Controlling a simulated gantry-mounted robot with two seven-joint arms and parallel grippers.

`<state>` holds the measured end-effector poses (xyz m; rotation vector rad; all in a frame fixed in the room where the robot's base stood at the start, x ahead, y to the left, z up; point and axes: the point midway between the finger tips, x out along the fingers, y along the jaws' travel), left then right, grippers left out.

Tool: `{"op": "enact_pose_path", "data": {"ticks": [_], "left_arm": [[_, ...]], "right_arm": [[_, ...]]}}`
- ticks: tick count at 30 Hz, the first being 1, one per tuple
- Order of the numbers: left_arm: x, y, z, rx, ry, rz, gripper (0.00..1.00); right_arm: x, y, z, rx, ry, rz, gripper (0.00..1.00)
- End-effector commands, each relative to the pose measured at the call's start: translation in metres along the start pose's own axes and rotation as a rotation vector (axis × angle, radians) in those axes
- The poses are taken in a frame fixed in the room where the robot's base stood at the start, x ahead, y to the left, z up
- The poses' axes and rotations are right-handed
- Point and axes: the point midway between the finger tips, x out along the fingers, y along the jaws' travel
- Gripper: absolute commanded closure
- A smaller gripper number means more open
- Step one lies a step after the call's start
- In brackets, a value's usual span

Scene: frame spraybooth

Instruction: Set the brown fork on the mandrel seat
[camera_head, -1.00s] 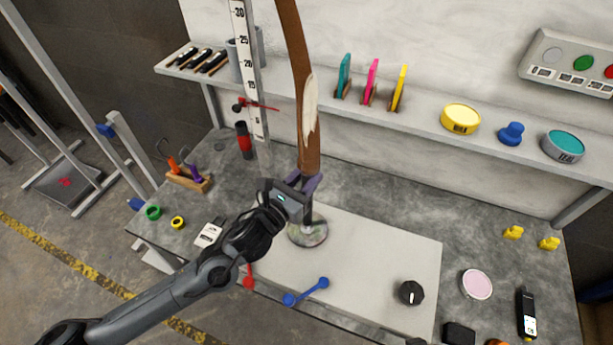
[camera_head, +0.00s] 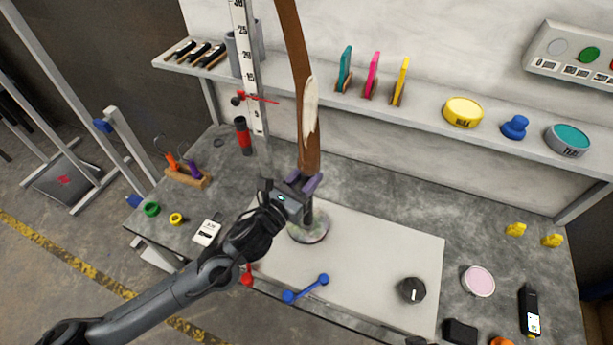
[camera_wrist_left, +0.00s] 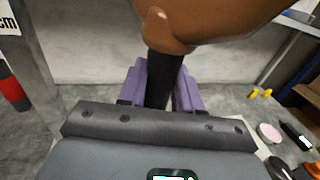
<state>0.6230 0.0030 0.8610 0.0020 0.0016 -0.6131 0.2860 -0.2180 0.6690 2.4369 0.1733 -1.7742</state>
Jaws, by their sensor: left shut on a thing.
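The brown fork (camera_head: 311,156) stands upright above the pale board, tall and running out of the top of the head view, with a white patch on its side. My left gripper (camera_head: 304,183) is shut around the dark stem at its lower end. In the left wrist view the purple fingers (camera_wrist_left: 160,85) flank that dark stem (camera_wrist_left: 162,78) under the brown fork body (camera_wrist_left: 215,22). The mandrel seat (camera_head: 310,232), a round mottled base with a dark post, is directly below. The gripper partly hides where stem and post meet, so I cannot tell whether the fork is seated. My right gripper is not in view.
The pale board (camera_head: 380,265) carries a blue double-ended tool (camera_head: 306,289) and a black knob (camera_head: 411,290). A vertical ruler (camera_head: 247,70) stands behind left of the fork. The wall shelf (camera_head: 430,122) holds coloured pieces and tins.

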Motion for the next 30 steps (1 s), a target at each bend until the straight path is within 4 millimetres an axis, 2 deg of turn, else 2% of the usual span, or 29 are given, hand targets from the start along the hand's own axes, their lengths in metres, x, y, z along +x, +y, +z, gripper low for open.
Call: {"op": "enact_pose_path", "data": {"ticks": [10, 11, 16, 26, 30], "left_arm": [[0.000, 0.000, -0.005, 0.000, -0.005, 0.000, 1.00], [0.000, 0.000, -0.004, 0.000, -0.006, 0.000, 0.63], [0.000, 0.000, -0.005, 0.000, -0.004, 0.000, 0.37], [-0.002, 0.000, -0.009, 0.000, 0.004, 0.000, 0.37], [-0.011, 0.001, -0.007, 0.001, 0.002, 0.001, 0.37]], "right_arm": [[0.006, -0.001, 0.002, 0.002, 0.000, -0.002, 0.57], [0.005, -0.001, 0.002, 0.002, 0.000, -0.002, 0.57], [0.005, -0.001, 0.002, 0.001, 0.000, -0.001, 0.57], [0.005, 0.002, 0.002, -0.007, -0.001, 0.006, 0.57], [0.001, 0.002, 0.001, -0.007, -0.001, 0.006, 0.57]]}}
